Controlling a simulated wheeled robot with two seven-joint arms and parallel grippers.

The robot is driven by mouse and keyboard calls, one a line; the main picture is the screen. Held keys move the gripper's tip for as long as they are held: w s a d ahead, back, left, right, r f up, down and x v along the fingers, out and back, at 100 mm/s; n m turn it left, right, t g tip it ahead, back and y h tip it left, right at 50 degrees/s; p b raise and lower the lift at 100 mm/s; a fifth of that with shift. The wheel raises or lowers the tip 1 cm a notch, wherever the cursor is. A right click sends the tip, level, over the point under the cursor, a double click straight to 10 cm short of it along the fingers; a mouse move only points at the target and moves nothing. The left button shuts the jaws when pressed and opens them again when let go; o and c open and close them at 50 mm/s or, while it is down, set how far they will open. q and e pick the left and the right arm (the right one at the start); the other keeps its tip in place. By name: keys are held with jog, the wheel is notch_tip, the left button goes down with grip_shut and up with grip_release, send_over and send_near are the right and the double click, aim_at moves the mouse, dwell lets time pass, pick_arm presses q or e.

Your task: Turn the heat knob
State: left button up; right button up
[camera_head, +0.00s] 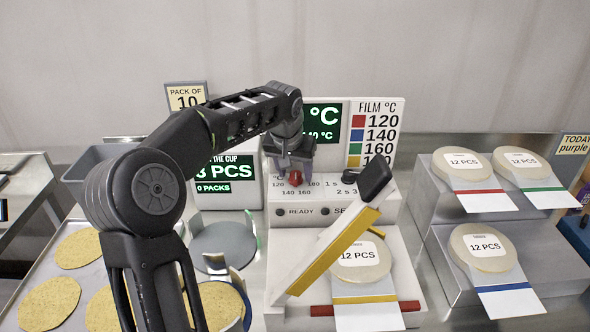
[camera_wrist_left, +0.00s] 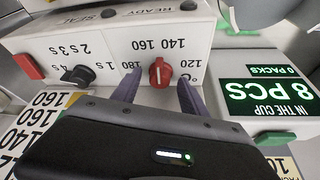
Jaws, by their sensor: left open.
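The red heat knob (camera_head: 295,178) is on the front panel of the white sealer (camera_head: 388,209); numbers 120, 140, 160 and 180 surround it. In the left wrist view the knob (camera_wrist_left: 159,75) shows a pale pointer mark, roughly toward the gap between 140 and 160; its exact setting is hard to tell. My left gripper (camera_head: 294,165) is open at the knob. In the wrist view its purple fingers (camera_wrist_left: 159,84) stand on either side of the knob, with visible gaps. My right gripper is not in view.
A raised sealer arm with a yellow edge (camera_head: 335,250) and black handle (camera_head: 375,182) stands right of the knob. A film temperature chart (camera_head: 375,133) is behind. A yellow-striped film pack (camera_head: 362,262) lies in the sealer. A black time knob (camera_wrist_left: 78,75) is beside the heat knob.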

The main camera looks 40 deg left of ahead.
pick_arm(q)
grip_shut()
dwell(0.5)
